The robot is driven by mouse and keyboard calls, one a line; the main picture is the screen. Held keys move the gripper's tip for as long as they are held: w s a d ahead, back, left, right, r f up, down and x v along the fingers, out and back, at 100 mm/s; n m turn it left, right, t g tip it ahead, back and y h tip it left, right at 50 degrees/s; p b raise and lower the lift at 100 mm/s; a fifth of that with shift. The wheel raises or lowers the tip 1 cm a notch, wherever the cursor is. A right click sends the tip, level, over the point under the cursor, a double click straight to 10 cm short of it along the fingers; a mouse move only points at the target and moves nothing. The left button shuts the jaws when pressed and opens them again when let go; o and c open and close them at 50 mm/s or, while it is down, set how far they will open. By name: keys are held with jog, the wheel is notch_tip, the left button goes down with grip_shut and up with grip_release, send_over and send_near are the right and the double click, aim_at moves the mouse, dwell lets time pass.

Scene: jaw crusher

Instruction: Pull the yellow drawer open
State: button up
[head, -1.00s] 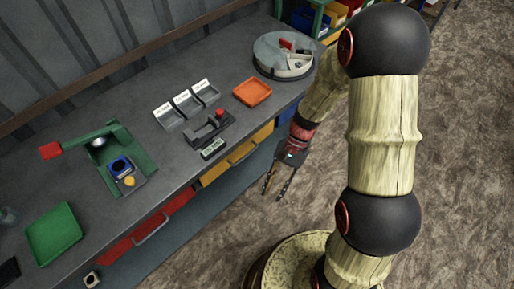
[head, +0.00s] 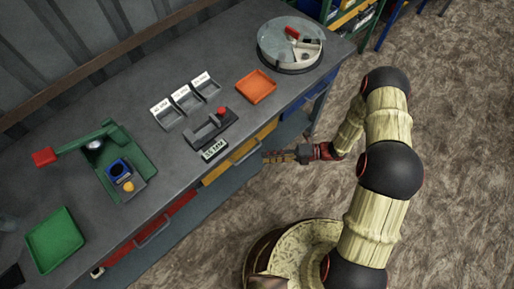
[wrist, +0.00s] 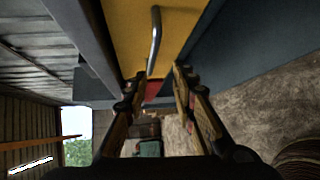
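The yellow drawer (head: 215,172) is in the bench front, below the worktop edge, and looks shut. Its metal bar handle (head: 243,153) faces the aisle. In the wrist view the yellow drawer front (wrist: 120,35) fills the top middle, with the curved handle (wrist: 154,40) standing out from it. My gripper (head: 267,157) is level, close in front of the drawer and pointing at it. In the wrist view my gripper (wrist: 158,76) is open and empty, its two fingers apart. The handle lies ahead, roughly in line with the gap. I cannot tell any contact.
A red drawer (head: 180,204) is to the left and a blue one (head: 318,104) to the right. On the worktop (head: 130,95) are an orange tray (head: 256,86), a green tray (head: 55,241), a green press (head: 122,160) and a round divided dish (head: 291,45). The floor beside the bench is clear.

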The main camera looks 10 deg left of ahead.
aim_at(250, 154)
jog(key=shift+a+m+t+y+b, duration=0.15)
jog(key=shift+a+m+b, duration=0.4)
jog(key=shift+a, duration=1.5)
jog(key=shift+a+m+t+y+b, duration=0.15)
jog(key=shift+a+m, duration=0.7)
jog(key=shift+a, duration=1.15)
jog(key=c, duration=0.3)
jog(key=c, duration=0.4)
grip_shut()
